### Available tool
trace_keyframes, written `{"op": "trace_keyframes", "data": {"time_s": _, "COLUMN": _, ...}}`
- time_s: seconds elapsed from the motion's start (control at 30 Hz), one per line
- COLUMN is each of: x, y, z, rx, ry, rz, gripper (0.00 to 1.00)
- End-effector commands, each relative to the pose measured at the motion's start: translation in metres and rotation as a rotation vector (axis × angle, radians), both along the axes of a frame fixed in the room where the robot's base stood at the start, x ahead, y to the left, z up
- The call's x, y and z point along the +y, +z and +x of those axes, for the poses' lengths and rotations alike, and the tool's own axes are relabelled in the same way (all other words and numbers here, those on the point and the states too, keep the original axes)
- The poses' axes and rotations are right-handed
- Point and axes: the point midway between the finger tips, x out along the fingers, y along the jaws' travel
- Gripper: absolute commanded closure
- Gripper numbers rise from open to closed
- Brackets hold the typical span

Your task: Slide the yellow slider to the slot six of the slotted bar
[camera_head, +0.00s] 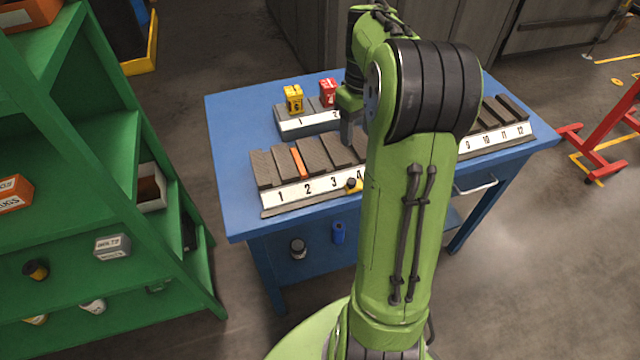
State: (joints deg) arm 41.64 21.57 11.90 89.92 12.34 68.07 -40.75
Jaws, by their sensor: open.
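The long slotted bar (272,199) lies along the front of the blue table, with dark blocks above a white number strip. Numbers 1 to 4 show on the left and 9 to 12 on the right; my arm hides the middle, including slot six.
A shorter numbered stand (288,127) behind the bar carries a yellow block (293,99) and a red block (328,92). An orange strip (299,162) stands between blocks near number 2. A green shelf (105,140) is at left, a red frame (605,130) at right.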

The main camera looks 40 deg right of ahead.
Motion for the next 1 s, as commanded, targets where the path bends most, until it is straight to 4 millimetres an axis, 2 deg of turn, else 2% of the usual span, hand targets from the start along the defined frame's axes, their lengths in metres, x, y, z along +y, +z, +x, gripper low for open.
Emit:
{"op": "trace_keyframes", "data": {"time_s": 0.17, "x": -0.005, "y": -0.018, "z": 0.000, "rx": 0.007, "ry": -0.001, "rz": 0.010, "gripper": 0.48}}
{"op": "trace_keyframes", "data": {"time_s": 0.6, "x": -0.004, "y": -0.126, "z": -0.001, "rx": 0.008, "ry": -0.001, "rz": 0.011, "gripper": 0.48}}
{"op": "trace_keyframes", "data": {"time_s": 0.7, "x": -0.005, "y": -0.145, "z": 0.000, "rx": 0.007, "ry": -0.002, "rz": 0.009, "gripper": 0.48}}
{"op": "trace_keyframes", "data": {"time_s": 0.83, "x": -0.004, "y": -0.158, "z": 0.000, "rx": 0.005, "ry": -0.001, "rz": 0.009, "gripper": 0.48}}
{"op": "trace_keyframes", "data": {"time_s": 1.0, "x": -0.005, "y": -0.161, "z": 0.001, "rx": 0.003, "ry": -0.001, "rz": 0.007, "gripper": 0.48}}
